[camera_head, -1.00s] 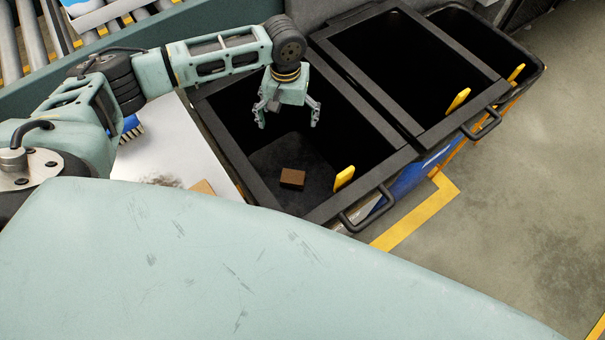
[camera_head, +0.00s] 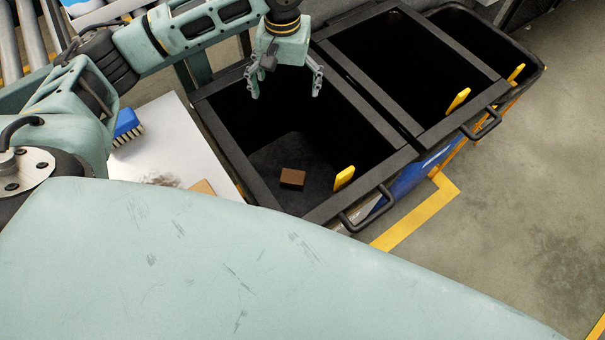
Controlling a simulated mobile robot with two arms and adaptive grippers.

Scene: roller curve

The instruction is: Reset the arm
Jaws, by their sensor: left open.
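My left arm (camera_head: 185,35) comes in from the left and reaches over the near black bin. My left gripper (camera_head: 285,88) is open and empty, pointing down above the far part of that bin (camera_head: 222,139). A small brown box (camera_head: 292,179) lies on the bin's floor, well below and apart from the gripper. My right gripper is not in view.
A second black bin (camera_head: 452,122) and a third one (camera_head: 540,70) stand to the right, with yellow handles. A white table (camera_head: 180,145) with a blue brush (camera_head: 127,124) is left of the near bin. Rollers (camera_head: 30,35) are at top left. Floor at right is clear.

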